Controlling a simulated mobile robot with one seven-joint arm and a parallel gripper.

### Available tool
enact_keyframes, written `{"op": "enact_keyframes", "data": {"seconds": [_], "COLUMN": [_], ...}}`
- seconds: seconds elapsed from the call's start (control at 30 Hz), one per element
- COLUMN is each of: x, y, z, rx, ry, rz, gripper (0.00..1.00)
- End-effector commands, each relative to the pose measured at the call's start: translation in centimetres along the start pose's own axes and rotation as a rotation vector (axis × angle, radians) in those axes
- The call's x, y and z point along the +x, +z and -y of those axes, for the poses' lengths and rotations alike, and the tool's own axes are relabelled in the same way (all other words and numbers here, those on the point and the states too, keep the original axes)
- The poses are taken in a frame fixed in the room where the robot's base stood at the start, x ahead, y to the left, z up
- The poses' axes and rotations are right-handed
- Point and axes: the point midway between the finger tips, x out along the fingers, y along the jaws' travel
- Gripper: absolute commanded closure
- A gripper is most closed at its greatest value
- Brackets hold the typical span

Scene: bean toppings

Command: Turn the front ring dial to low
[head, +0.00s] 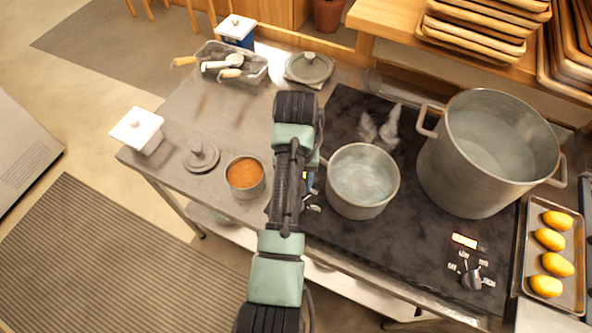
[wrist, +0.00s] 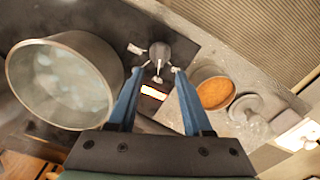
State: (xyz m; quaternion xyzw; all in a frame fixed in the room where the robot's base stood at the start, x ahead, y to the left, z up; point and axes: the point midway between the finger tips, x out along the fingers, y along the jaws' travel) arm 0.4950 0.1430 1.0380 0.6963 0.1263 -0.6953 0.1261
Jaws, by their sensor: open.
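A dark dial (wrist: 160,52) lies ahead of my gripper (wrist: 157,71) in the wrist view, between the lines of its two blue fingers. The fingers are apart with nothing between them, and I cannot tell whether they touch the dial. A lit indicator (wrist: 153,92) glows beside this dial; its markings are too small to read. In the head view my arm hides most of this dial. A second dial (head: 471,280) at the right front of the cooktop (head: 420,240) has OFF, LOW, MED and HIGH marks and a lit indicator (head: 464,241).
A pot of water (head: 362,182) stands close beside my gripper. A large pot (head: 490,155) stands further right. A small pot of orange-brown food (head: 245,177) and a grey lid (head: 201,157) are left of my arm. A tray of yellow items (head: 551,250) is at the far right.

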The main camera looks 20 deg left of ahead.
Motion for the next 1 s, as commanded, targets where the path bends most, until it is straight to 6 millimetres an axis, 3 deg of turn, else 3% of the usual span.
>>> {"op": "enact_keyframes", "data": {"seconds": [0.2, 0.3, 1.0], "x": [-4.0, -4.8, -5.3], "y": [-0.1, -0.1, -0.2], "z": [0.0, 0.0, -0.1], "rx": [0.001, 0.001, 0.003], "ry": [0.000, 0.000, 0.001], "rz": [-0.002, -0.001, -0.011], "gripper": [0.50, 0.50, 0.50]}}
